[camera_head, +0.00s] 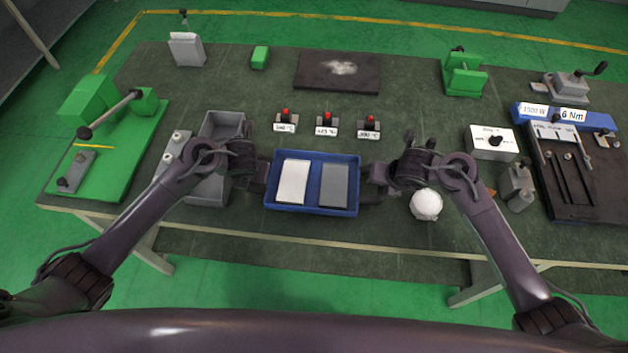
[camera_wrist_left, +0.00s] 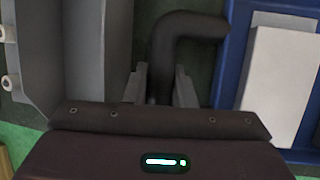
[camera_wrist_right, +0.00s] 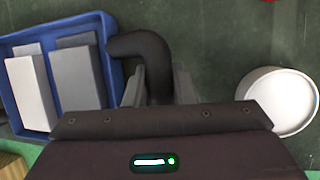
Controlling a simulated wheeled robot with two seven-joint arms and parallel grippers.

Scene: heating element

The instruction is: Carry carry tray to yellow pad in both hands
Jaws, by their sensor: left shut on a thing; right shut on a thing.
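The blue carry tray (camera_head: 310,210) is at the front middle of the table, with a white block (camera_head: 293,182) and a grey block (camera_head: 333,185) lying side by side in it. My left gripper (camera_head: 262,178) is shut on the tray's left handle, a dark bent bar (camera_wrist_left: 185,32). My right gripper (camera_head: 376,181) is shut on the matching right handle (camera_wrist_right: 143,47). The tray looks about level. I cannot tell whether it touches the table. I cannot make out a yellow pad in any view.
A grey bin (camera_head: 207,191) stands close left of the tray. A white round object (camera_head: 426,204) stands to the right. Three red-topped switches (camera_head: 328,118) are behind the tray, and a dark plate (camera_head: 337,72) lies farther back. Bare table separates these from the tray.

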